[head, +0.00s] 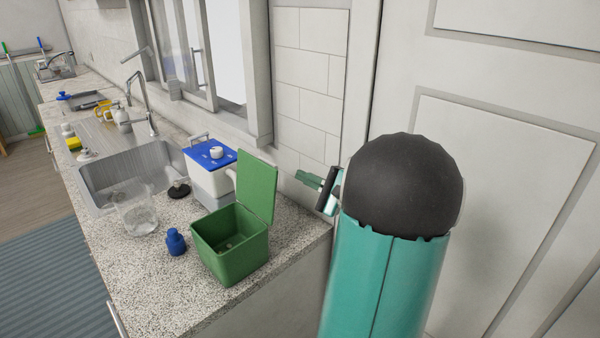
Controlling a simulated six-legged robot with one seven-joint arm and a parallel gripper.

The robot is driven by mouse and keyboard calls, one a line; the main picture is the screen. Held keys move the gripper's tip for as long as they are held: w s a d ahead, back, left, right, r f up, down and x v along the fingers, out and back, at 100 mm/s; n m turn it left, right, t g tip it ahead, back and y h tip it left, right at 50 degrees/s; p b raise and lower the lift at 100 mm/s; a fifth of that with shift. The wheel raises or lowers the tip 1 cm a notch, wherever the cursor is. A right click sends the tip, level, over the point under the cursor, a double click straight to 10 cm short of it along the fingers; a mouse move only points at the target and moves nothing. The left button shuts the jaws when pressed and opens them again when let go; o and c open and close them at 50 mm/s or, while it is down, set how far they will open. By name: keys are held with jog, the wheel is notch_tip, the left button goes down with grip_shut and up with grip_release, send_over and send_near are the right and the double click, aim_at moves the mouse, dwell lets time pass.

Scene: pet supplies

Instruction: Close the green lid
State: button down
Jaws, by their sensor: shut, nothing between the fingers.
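A green box (230,258) stands on the speckled counter near its right end. Its green lid (257,186) is open and stands upright at the box's back right edge. The inside of the box shows and looks mostly empty. My gripper (303,178) is shut and empty, to the right of the lid and apart from it, pointing left at about the height of the lid's upper part. My own arm link covers part of the view behind the gripper.
A white container with a blue lid (216,154) stands behind the green box. A blue bottle (176,241) and a clear glass jar (138,214) stand to its left. A steel sink (105,185) lies further left. A tiled wall (300,97) rises behind the counter (199,302).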

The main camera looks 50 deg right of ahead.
aim_at(261, 184)
jog(key=w+a+r, duration=0.1)
jog(key=w, duration=0.7)
jog(key=shift+w+a, duration=0.1)
